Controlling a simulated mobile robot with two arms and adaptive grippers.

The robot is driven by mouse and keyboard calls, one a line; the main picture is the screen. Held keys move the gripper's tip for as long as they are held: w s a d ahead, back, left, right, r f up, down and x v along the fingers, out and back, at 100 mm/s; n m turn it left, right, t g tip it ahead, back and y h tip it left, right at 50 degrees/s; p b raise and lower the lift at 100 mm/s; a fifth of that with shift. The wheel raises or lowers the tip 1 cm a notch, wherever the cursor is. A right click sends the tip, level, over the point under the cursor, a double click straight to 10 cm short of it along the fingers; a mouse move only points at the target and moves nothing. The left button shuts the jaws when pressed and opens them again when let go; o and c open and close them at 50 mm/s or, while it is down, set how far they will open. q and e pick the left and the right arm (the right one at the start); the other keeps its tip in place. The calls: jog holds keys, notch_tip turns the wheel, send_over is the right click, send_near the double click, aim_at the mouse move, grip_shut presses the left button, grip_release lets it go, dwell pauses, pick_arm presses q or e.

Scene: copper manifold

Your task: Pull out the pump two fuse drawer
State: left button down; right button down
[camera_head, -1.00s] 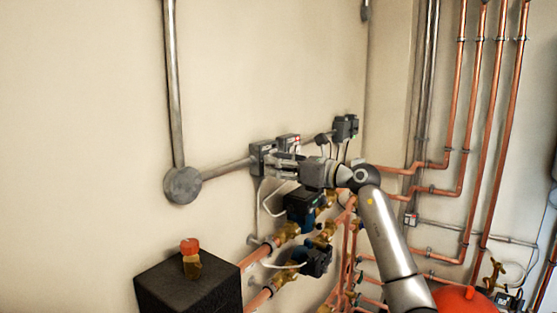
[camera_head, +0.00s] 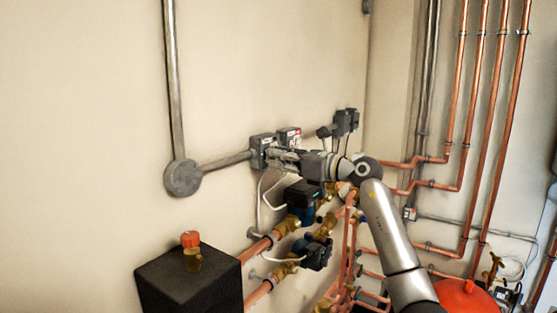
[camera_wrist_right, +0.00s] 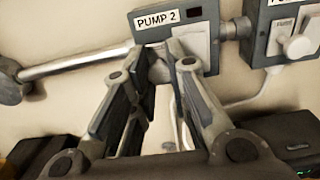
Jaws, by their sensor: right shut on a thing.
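The pump two box (camera_wrist_right: 204,38) is a grey wall unit with a "PUMP 2" label (camera_wrist_right: 157,18) and a small dark window. In the head view it is the left box (camera_head: 261,150) on the conduit. My right gripper (camera_wrist_right: 162,57) reaches the lower front of this box. Its fingertips are shut on a small pale part (camera_wrist_right: 160,71), which I take to be the fuse drawer. The fingers mostly hide it, so I cannot tell how far out it sits. In the head view my right gripper (camera_head: 275,155) is at the box. My left gripper is out of view.
A neighbouring box (camera_wrist_right: 291,38) with a pale knob sits close on the right. Pump heads (camera_head: 302,195) and copper pipes (camera_head: 262,247) lie below.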

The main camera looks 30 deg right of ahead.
jog(key=shift+b+v, duration=0.5)
jog(key=shift+v, duration=0.65)
jog(key=shift+f, duration=0.1)
jog(key=c, duration=1.8)
grip_release()
jog(key=o, duration=0.5)
jog(key=shift+s+d, duration=0.15)
jog(key=shift+s, duration=0.1)
jog(key=v, duration=1.2)
